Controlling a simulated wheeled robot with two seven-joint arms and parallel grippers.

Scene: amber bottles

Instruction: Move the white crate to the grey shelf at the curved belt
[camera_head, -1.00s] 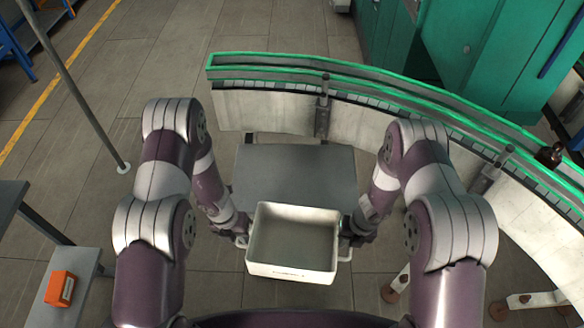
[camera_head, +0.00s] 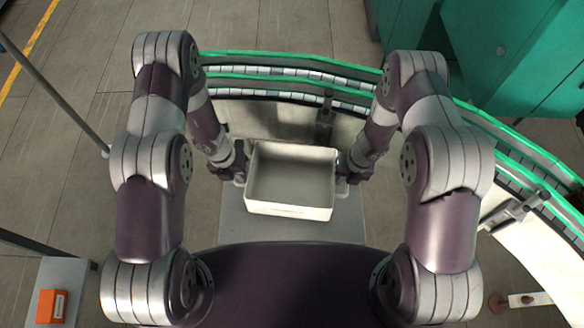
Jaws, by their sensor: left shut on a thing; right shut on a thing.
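The white crate (camera_head: 290,211) is empty and level, held between my two grippers in front of my body. My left gripper (camera_head: 240,178) is shut on its left side, at the handle. My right gripper (camera_head: 343,182) is shut on its right side. The grey shelf (camera_head: 300,230) lies below the crate, in front of the curved belt (camera_head: 290,76). The crate hides much of the shelf's top. I cannot tell whether the crate touches the shelf or hangs above it.
The curved belt's white side panel runs close behind the crate and bends round to the right. Green cabinets (camera_head: 520,50) stand at the back right. A metal post (camera_head: 60,95) is at the left. An orange box (camera_head: 51,306) sits on a grey surface at the lower left.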

